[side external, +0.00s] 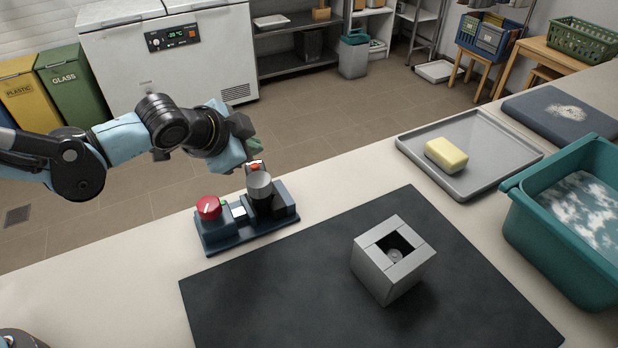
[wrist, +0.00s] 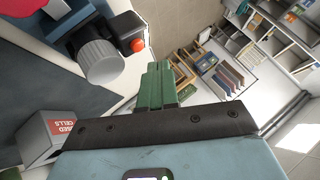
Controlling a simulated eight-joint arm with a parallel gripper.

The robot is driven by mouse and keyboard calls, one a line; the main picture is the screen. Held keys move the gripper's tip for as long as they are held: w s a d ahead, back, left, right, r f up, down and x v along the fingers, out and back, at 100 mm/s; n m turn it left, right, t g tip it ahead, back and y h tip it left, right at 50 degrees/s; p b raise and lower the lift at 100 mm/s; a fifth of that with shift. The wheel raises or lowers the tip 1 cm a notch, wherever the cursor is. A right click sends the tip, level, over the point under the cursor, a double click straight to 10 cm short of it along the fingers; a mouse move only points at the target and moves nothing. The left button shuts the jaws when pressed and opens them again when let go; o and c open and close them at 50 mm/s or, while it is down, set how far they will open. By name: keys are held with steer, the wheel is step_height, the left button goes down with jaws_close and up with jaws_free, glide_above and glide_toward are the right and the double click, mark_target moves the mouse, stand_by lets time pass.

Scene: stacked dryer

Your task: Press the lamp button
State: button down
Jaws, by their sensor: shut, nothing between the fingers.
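A dark blue control unit (side external: 220,238) stands on the counter, with a red knob (side external: 208,207), a grey cylinder (side external: 259,186) and a small orange-red button (side external: 254,167) behind it. In the wrist view the orange-red button (wrist: 137,45) shows beside the grey cylinder (wrist: 98,62). I see no label saying which part is the lamp button. My gripper (side external: 256,147) is shut and empty, close to the button in the side view. Its green fingers (wrist: 158,75) lie just right of and below the button in the wrist view; I see no contact.
A grey box with a square opening (side external: 376,270) stands on the dark mat (side external: 460,310). A grey tray (side external: 490,175) holds a yellow sponge (side external: 446,155). A teal basin (side external: 545,240) is at the right.

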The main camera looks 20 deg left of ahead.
steer(key=shift+r, duration=2.8)
steer(key=s+a+f+n+g+y, duration=0.1)
steer(key=s+a+f+n+g, duration=0.1)
steer(key=s+a+n, duration=0.8)
steer(key=s+a, duration=0.5)
steer(key=a, duration=0.4)
steer(key=shift+s+a+f+n, duration=0.2)
steer(key=shift+a+f+n, duration=0.05)
steer(key=shift+n, duration=0.15)
